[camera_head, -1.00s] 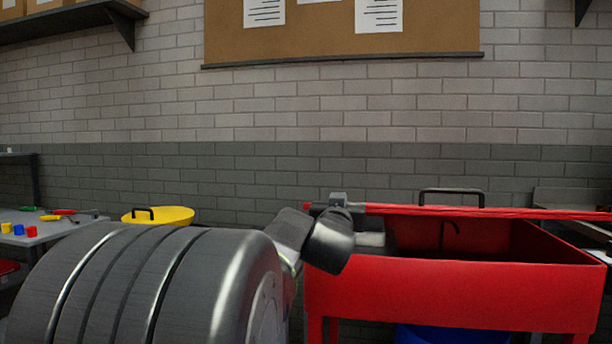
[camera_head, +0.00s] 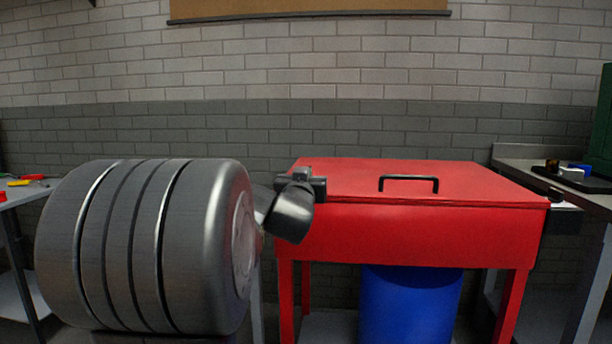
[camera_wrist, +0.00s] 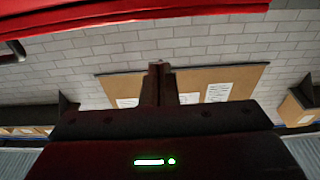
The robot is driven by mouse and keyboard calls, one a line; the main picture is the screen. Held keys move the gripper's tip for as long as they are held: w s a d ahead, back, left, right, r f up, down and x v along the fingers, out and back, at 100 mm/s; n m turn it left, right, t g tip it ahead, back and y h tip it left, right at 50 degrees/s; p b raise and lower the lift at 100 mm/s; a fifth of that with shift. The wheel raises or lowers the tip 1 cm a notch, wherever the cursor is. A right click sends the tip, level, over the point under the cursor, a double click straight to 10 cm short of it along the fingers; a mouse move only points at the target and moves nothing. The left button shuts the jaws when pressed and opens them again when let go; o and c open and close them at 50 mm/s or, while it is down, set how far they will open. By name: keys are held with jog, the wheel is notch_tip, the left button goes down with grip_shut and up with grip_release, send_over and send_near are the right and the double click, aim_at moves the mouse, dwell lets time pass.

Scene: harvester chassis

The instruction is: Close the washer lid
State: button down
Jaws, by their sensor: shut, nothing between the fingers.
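The red parts washer (camera_head: 400,232) stands on legs right of the middle in the head view. Its red lid (camera_head: 450,178) lies down flat over the basin, with a black handle (camera_head: 409,178) on top. No inside of the basin shows. My gripper (camera_head: 312,184) is at the lid's left end; I cannot tell whether it touches the lid. In the wrist view my gripper (camera_wrist: 160,75) has its fingers together with nothing between them. A red edge of the washer (camera_wrist: 130,14) crosses the top left of that view.
A blue drum (camera_head: 410,305) stands under the washer. A grey bench (camera_head: 560,180) with small items is close on the right. A table (camera_head: 25,192) with coloured tools is at the far left. A brick wall (camera_head: 350,90) is behind.

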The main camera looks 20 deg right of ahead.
notch_tip(320, 180, up, 4)
jog(key=p, duration=0.3)
jog(key=s+a+f, duration=0.3)
jog(key=s+f, duration=0.3)
jog(key=s, duration=0.1)
jog(key=shift+a, duration=0.4)
jog(key=shift+w+f, duration=0.1)
jog(key=r+b+x, duration=0.1)
jog(key=b+x, duration=0.2)
jog(key=x, duration=0.5)
dwell(0.4)
